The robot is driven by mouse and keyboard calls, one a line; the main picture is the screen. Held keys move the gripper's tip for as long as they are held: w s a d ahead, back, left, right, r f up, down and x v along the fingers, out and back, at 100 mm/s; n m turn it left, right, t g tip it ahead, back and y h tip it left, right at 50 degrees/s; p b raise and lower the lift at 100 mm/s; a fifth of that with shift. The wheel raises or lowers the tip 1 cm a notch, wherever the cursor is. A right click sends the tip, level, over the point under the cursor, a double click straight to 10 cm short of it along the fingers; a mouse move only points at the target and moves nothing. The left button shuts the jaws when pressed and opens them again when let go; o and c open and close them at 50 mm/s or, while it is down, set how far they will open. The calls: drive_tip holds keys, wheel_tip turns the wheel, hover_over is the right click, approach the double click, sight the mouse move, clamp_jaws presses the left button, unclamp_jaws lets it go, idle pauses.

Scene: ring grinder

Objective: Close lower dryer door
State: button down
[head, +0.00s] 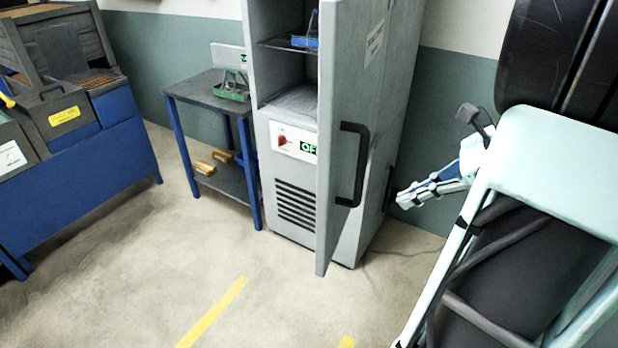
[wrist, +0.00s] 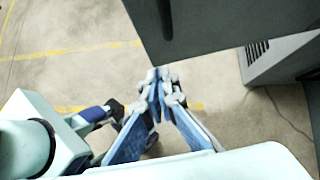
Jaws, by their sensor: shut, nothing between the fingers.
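The grey dryer door (head: 345,205) stands open in the head view, swung out from the tall grey dryer cabinet (head: 262,140) and seen nearly edge-on. Its black handle (head: 349,165) is on the face turned to the right. My gripper (head: 402,199) is shut and empty, to the right of the door and handle, with its fingers pointing left. In the wrist view my fingertips (wrist: 160,76) meet just under the lower edge of a dark grey panel (wrist: 210,22), which looks like the door. I cannot tell whether they touch it.
The dryer's open inside shows a shelf with a blue item (head: 305,40). A small table (head: 205,90) with a green item stands to its left, and a blue-based machine (head: 90,140) at far left. The floor (head: 280,305) in front is clear, with yellow lines.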

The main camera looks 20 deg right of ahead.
approach(331, 217)
drive_tip(key=shift+y, duration=0.3)
drive_tip(key=shift+d+x, duration=0.1)
drive_tip(key=shift+x, duration=1.35)
drive_tip(key=shift+d+x, duration=0.15)
drive_tip(key=shift+x, duration=1.3)
drive_tip(key=shift+f, duration=0.2)
